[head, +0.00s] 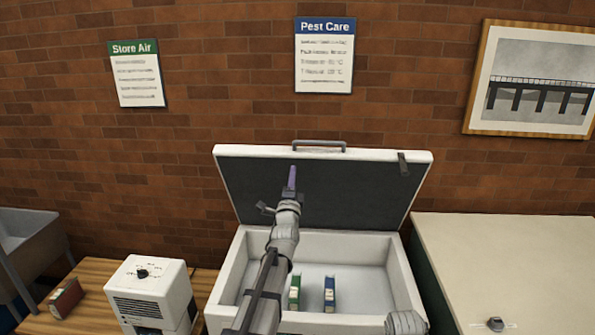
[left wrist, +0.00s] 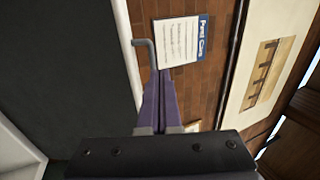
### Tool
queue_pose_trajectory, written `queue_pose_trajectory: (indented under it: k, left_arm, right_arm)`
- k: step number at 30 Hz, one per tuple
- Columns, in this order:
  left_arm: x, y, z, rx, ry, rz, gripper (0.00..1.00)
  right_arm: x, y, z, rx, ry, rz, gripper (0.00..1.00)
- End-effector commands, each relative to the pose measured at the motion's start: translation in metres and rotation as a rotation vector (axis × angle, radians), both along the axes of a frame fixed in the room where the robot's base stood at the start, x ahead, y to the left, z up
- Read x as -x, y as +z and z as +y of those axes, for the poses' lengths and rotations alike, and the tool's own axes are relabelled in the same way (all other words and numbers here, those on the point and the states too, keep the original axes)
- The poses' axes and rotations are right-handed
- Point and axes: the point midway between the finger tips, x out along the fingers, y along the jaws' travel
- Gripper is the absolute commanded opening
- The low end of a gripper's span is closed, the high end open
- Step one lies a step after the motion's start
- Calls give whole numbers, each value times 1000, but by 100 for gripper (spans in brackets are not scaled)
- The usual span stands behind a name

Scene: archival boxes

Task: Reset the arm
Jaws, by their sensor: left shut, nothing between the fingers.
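My left arm reaches up over the open white chest in the head view. Its gripper (head: 290,180) is shut and empty, with its purple fingers in front of the dark inside of the raised lid (head: 340,190). In the left wrist view the purple fingers (left wrist: 162,95) are together, near the lid's grey handle (left wrist: 144,42). I cannot tell whether they touch it. A green box (head: 294,294) and a blue box (head: 329,294) stand upright on the floor of the chest (head: 398,270). My right gripper is not in view; only a part of that arm shows at the bottom.
A white dehumidifier-like unit (head: 150,293) and a red box (head: 66,298) are on the wooden table at the left. A pale closed cabinet (head: 510,260) stands right of the chest. Two signs and a picture hang on the brick wall.

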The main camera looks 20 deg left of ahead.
Motion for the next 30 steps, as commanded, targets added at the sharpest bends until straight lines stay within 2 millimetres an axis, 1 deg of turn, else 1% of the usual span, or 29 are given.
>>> queue_pose_trajectory:
  k: [5, 8, 11, 12, 13, 14, 15, 17, 18, 20, 21, 23, 24, 26, 27, 29, 30]
  left_arm:
    - [-1, -1, -2, 4, -4, 4, 0]
    - [-2, -13, -18, 51, -52, 50, 0]
    - [-2, -43, -57, 174, -152, 168, 0]
    - [1, -61, -78, 241, -197, 236, 0]
    - [4, -75, -93, 297, -228, 292, 0]
    - [9, -89, -110, 353, -256, 352, 0]
    - [17, -109, -130, 429, -283, 432, 0]
    - [32, -138, -159, 543, -308, 556, 0]
    - [46, -157, -177, 617, -311, 638, 0]
    - [70, -185, -202, 725, -297, 763, 0]
    - [88, -202, -217, 796, -274, 844, 0]
    - [119, -226, -236, 895, -221, 963, 0]
    - [141, -241, -247, 956, -172, 1038, 0]
    - [177, -261, -260, 1041, -80, 1142, 0]
    - [201, -272, -267, 1090, -6, 1204, 0]
    - [237, -285, -273, 1152, 112, 1281, 0]
    - [260, -292, -276, 1186, 195, 1321, 0]
  right_arm:
    - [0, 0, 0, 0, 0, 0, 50]
    - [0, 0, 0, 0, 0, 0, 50]
    - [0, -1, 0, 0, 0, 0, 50]
    - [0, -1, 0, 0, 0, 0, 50]
    - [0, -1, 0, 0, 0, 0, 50]
    - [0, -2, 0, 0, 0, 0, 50]
    - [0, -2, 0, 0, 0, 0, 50]
    - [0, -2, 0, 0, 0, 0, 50]
    - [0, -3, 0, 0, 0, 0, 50]
    - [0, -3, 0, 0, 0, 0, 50]
    - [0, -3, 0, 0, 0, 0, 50]
    - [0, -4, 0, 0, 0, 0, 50]
    - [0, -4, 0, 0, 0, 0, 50]
    - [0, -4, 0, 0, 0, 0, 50]
    - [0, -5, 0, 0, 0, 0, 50]
    - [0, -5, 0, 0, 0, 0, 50]
    - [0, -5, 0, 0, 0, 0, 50]
